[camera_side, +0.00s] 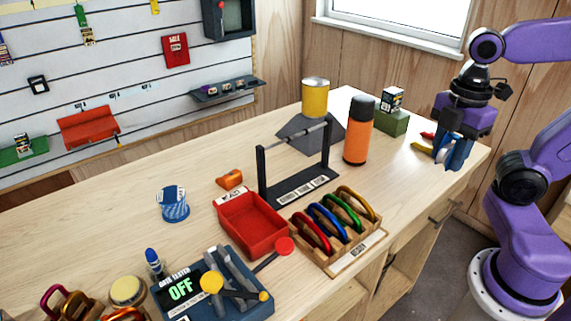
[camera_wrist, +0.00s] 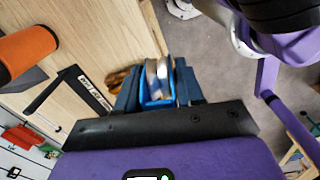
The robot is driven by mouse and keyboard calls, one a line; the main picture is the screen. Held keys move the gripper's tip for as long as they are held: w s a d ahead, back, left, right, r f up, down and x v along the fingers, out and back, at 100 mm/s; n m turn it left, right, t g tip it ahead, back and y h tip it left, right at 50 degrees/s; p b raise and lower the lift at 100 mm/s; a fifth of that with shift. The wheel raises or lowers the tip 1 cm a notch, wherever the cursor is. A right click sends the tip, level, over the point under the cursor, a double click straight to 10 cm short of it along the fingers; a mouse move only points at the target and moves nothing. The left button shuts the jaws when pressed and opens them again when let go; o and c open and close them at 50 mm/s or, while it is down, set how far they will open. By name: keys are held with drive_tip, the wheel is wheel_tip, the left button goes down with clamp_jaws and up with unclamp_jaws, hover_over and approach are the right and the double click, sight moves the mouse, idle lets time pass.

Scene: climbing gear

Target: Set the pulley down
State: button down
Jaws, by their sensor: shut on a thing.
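My gripper (camera_side: 455,158) is at the far right end of the wooden workbench, pointing down. In the wrist view, its dark blue fingers (camera_wrist: 157,88) are shut on the pulley (camera_wrist: 157,75), a bright blue body with pale metal wheels. The pulley sits between the fingers, close to the bench edge, with grey floor beyond. In the side view the fingers largely hide it. I cannot tell whether it touches the bench top.
An orange bottle (camera_side: 357,135) and a green box (camera_side: 391,122) stand left of my gripper. Small red and yellow items (camera_side: 421,146) lie close by. A black bar stand (camera_side: 303,187), red tray (camera_side: 252,222) and carabiner rack (camera_side: 340,235) stand nearer the camera.

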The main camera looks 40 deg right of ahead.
drive_tip(key=shift+n, duration=0.7)
drive_tip(key=w+a+r, duration=0.1)
drive_tip(key=w+a, duration=0.2)
drive_tip(key=w, duration=0.7)
drive_tip(key=w+a+r, duration=0.1)
drive_tip(key=w+a, duration=0.2)
drive_tip(key=w, duration=0.7)
drive_tip(key=w+a+r, duration=0.2)
drive_tip(key=w+a, duration=0.1)
drive_tip(key=w, duration=0.7)
drive_tip(key=shift+r, duration=0.1)
hover_over(281, 164)
drive_tip(key=s, duration=0.2)
wheel_tip(281, 164, down, 3)
drive_tip(key=w+f, duration=0.2)
drive_tip(key=shift+n, duration=0.3)
wheel_tip(281, 164, down, 17)
drive_tip(key=shift+f, duration=0.1)
drive_tip(key=shift+f, duration=0.1)
drive_tip(key=c, duration=0.7)
unclamp_jaws()
